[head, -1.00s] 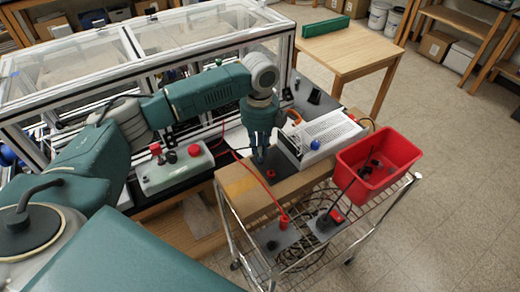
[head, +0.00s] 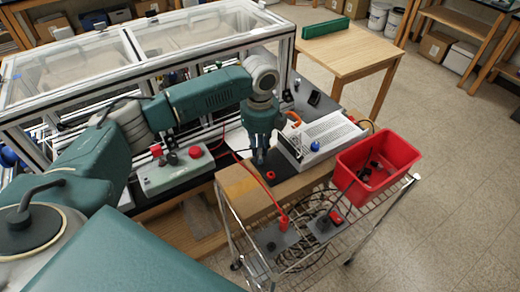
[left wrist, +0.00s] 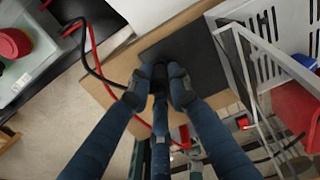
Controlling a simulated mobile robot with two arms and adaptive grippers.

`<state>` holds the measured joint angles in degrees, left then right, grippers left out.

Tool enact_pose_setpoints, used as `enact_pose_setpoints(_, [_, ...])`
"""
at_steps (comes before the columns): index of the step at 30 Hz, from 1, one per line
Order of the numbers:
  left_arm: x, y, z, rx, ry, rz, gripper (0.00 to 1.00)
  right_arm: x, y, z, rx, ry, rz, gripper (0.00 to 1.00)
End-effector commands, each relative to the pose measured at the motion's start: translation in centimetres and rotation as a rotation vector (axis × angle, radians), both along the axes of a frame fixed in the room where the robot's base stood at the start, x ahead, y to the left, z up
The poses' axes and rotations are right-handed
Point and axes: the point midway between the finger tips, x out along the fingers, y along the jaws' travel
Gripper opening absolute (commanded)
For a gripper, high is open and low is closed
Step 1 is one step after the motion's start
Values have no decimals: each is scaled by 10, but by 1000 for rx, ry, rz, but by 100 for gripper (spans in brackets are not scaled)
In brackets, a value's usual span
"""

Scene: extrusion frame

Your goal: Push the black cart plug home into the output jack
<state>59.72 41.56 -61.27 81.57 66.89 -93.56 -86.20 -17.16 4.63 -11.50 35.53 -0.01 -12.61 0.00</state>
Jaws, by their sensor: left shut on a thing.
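My left gripper (head: 260,158) points down over the black plate (head: 253,172) in front of the white vented unit (head: 322,138). In the left wrist view its fingertips (left wrist: 159,92) are closed on the black plug (left wrist: 160,78), over the edge of the plate (left wrist: 195,50). A black cable (left wrist: 96,72) runs toward the gripper from the upper left. A red round part (head: 271,175) sits on the plate just right of the fingertips in the head view. The output jack beneath the plug is hidden, so I cannot tell how deep the plug sits. My right gripper is out of view.
A wire cart (head: 300,262) stands in front, with a red plug (head: 283,223) on a grey panel. A red bin (head: 350,187) sits at its right. A grey control box (head: 175,172) with red buttons is left. The aluminium frame (head: 285,75) stands behind my arm.

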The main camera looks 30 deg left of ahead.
Motion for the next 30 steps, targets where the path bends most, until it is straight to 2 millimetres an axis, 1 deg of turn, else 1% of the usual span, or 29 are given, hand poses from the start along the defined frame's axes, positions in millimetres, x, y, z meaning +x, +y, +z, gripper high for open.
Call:
enact_pose_setpoints(3, [0, 0, 1, -1, 0, 0, 0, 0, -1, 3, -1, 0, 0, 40])
enact_pose_setpoints(22, [0, -1, 0, -1, 0, 0, 0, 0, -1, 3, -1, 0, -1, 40])
enact_pose_setpoints(30, [0, -1, 1, -2, 1, -1, 0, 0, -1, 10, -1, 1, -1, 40])
